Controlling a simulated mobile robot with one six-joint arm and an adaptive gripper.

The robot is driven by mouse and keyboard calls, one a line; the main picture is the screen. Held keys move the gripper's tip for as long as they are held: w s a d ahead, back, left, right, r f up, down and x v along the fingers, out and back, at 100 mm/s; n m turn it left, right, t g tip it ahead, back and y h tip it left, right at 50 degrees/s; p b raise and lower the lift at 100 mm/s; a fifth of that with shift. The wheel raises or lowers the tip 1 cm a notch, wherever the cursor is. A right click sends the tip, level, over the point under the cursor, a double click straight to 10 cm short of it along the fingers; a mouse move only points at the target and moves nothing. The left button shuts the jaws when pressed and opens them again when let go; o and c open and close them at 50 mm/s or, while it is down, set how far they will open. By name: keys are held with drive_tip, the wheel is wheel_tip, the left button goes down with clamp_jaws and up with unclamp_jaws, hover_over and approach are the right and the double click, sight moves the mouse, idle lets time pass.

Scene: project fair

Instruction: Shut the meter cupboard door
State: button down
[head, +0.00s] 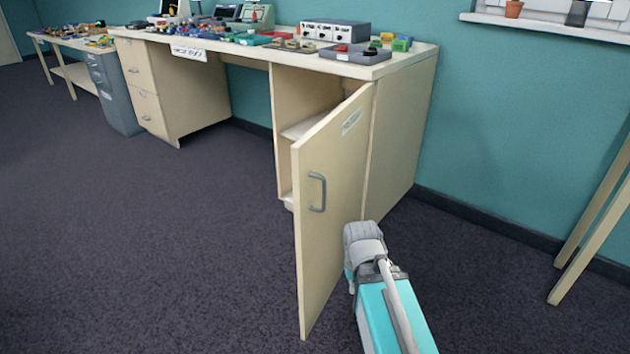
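The meter cupboard door (335,235) is a cream panel standing wide open, swung out from the right side of the cupboard opening toward me. Its outer face shows, with a grey bar handle (323,192) near the free edge and a small label near the top. The cupboard (305,95) under the bench's right end shows part of its inside and a shelf (300,128). My teal and grey arm is at the lower right, on the outer-face side of the door. It overlaps the door's lower right edge; I cannot tell whether they touch. No gripper fingers show.
The bench top (418,52) holds boxes, instruments and small parts. A drawer unit (190,92) and a grey cabinet (112,95) stand to the left. Wooden legs (595,220) stand at the right edge. The carpet (140,240) left of the door is clear.

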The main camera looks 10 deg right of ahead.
wheel_tip(320, 180, up, 8)
drive_tip(key=p, duration=0.7)
drive_tip(key=shift+r, duration=0.25)
drive_tip(key=shift+s+f, duration=0.1)
drive_tip(key=shift+s, duration=0.05)
